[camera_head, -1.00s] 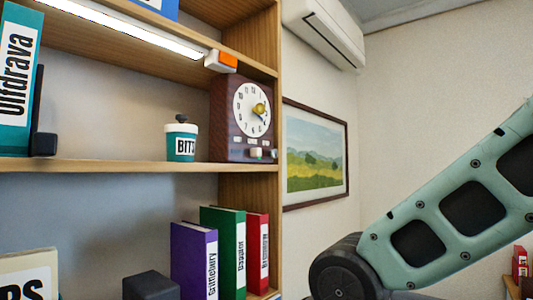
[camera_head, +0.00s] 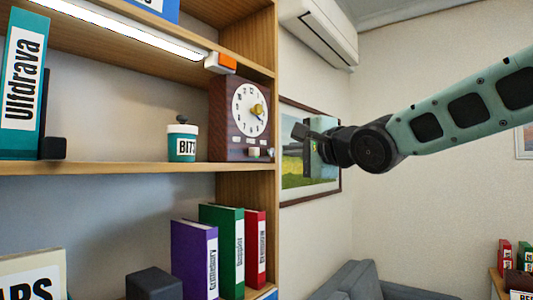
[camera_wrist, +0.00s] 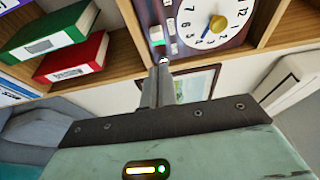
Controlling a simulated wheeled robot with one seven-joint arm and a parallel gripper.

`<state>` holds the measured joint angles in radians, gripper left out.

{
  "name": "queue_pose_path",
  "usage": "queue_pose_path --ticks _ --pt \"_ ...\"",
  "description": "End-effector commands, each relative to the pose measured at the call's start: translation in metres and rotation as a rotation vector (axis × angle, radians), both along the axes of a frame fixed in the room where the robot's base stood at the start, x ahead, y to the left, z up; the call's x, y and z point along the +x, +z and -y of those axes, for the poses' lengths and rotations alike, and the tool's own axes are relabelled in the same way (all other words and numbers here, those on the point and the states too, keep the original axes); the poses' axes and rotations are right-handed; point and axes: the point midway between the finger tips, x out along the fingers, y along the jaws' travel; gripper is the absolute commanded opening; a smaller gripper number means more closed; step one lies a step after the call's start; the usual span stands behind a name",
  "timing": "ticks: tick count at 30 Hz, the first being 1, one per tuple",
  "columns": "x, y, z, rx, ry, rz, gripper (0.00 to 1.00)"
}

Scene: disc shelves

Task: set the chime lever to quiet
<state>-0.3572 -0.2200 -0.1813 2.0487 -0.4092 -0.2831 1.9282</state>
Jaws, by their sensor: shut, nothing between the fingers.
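The dark red-brown clock (camera_head: 222,115) stands upright on the middle shelf, and its lower part shows at the top of the wrist view (camera_wrist: 182,40). Below its dial are several small white labels, too small to read. A pale lever tab with a green part (camera_head: 253,152) sits just below the middle label; it also shows in the wrist view (camera_wrist: 157,36). A small silver knob (camera_head: 271,152) is at the clock's right side. My gripper (camera_head: 303,132) is shut and empty, right of the clock. In the wrist view its fingertips (camera_wrist: 161,68) appear close to the silver knob; contact is unclear.
The shelf's right upright (camera_head: 277,70) stands beside the clock. A teal cup (camera_head: 181,145) is left of the clock. Purple, green and red binders (camera_head: 194,255) stand on the shelf below. A framed picture (camera_head: 325,180) hangs on the wall behind my gripper. A grey sofa (camera_head: 355,282) is lower right.

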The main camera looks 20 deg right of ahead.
Motion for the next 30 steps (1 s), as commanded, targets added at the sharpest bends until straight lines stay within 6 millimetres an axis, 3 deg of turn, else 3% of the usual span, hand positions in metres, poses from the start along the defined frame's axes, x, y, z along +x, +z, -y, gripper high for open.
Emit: queue_pose_path --ticks 11,24,30 --pt "0.010 0.000 -0.003 -0.003 -0.001 -0.004 0.00" --pt "0.079 0.000 -0.024 -0.004 0.000 -0.005 0.00" --pt "0.094 -0.001 -0.029 -0.003 0.000 -0.003 0.00"
